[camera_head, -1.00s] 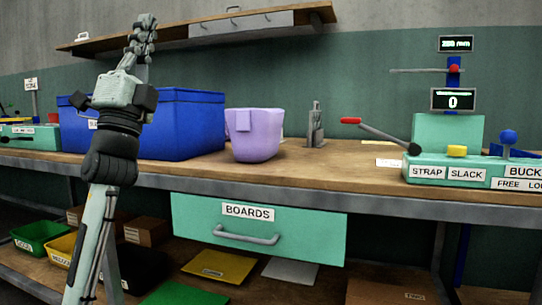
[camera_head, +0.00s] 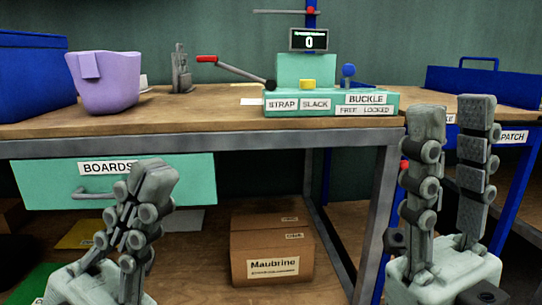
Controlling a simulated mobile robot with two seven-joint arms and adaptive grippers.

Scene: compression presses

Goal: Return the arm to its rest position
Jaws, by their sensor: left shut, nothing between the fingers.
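My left gripper (camera_head: 152,182) is low at the left of the head view, in front of the teal BOARDS drawer (camera_head: 190,178). Its fingers are together with nothing between them, and it hides part of the drawer front. My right gripper (camera_head: 450,118) is at the lower right, pointing up, its two fingers apart and empty. It stands in front of the bench's right end.
The wooden bench (camera_head: 200,118) carries a blue bin (camera_head: 35,80), a lilac tub (camera_head: 105,88), a grey metal fixture (camera_head: 181,72) and a teal press (camera_head: 330,102) with a red-tipped lever. A Maubrine carton (camera_head: 272,255) sits below. A blue tray (camera_head: 490,85) is at right.

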